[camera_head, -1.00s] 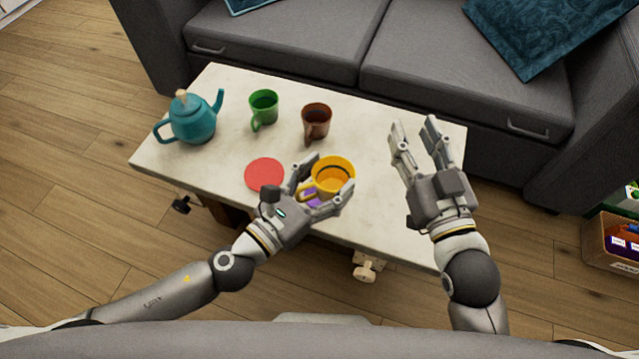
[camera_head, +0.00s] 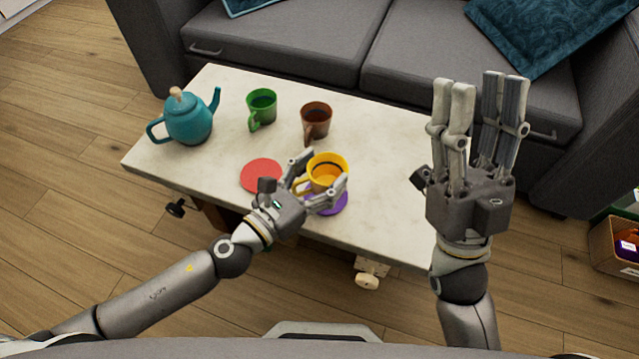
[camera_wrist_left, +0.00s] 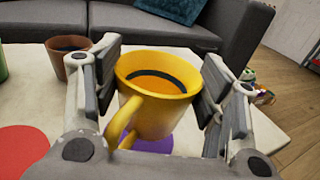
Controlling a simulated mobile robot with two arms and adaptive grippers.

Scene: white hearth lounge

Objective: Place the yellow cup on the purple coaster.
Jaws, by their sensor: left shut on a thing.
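My left gripper (camera_head: 320,178) is shut on the yellow cup (camera_head: 327,165), with a finger on each side of it. The cup is upright, its handle toward the lower left, and also shows in the left wrist view (camera_wrist_left: 158,95). The purple coaster (camera_head: 332,204) shows below the cup and fingers, partly hidden; it also shows in the left wrist view (camera_wrist_left: 152,146). The cup's base is hidden, so I cannot tell whether it touches the coaster. My right gripper (camera_head: 482,82) is open and empty, raised in front of the table's right end.
A red coaster (camera_head: 261,174) lies left of the cup. A teal teapot (camera_head: 188,122), a green mug (camera_head: 262,104) and a brown mug (camera_head: 316,116) stand farther back on the pale table (camera_head: 390,165). A grey sofa (camera_head: 290,42) stands behind. The table right of the cup is clear.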

